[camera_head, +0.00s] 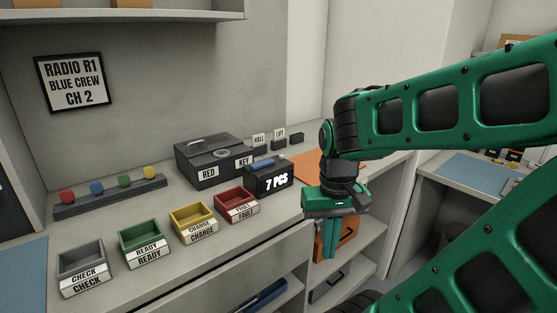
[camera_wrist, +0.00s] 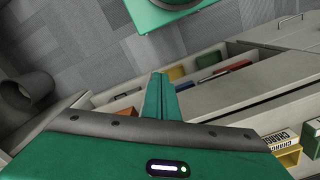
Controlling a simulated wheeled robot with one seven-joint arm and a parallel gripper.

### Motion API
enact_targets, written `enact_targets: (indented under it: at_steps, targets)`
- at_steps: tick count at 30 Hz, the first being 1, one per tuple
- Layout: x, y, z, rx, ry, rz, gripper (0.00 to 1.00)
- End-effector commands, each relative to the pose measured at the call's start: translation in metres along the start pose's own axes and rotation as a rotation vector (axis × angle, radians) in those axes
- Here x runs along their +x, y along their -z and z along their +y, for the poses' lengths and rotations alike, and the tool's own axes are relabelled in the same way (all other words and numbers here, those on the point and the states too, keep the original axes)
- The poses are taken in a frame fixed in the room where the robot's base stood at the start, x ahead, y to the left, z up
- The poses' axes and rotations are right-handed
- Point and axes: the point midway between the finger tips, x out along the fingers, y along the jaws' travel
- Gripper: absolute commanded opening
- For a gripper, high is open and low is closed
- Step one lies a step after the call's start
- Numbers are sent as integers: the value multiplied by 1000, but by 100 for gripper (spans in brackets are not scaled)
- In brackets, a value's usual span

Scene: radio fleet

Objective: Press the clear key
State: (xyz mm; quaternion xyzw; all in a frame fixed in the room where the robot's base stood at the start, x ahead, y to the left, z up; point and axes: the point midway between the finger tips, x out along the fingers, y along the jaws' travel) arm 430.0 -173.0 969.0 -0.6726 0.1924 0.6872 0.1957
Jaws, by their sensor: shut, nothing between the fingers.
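My gripper (camera_head: 330,252) is shut and empty, pointing down in front of the counter's front edge, right of the bins. In the wrist view its closed fingers (camera_wrist: 160,82) point out over the floor and shelves. I cannot make out a key marked clear in either view.
Grey, green, yellow and red bins (camera_head: 237,204) line the counter front. Behind them stand a black "RED KEY" case (camera_head: 208,160) and a rack (camera_head: 110,197) with coloured knobs. An orange mat (camera_head: 312,165) lies behind my arm. Open shelves (camera_head: 250,300) sit below the counter.

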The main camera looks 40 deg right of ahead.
Motion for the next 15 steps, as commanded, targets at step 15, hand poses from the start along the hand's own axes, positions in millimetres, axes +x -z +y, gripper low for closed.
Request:
enact_targets:
  at_steps: [15]
  targets:
    - [-5,-7,5,0,8,12,0]
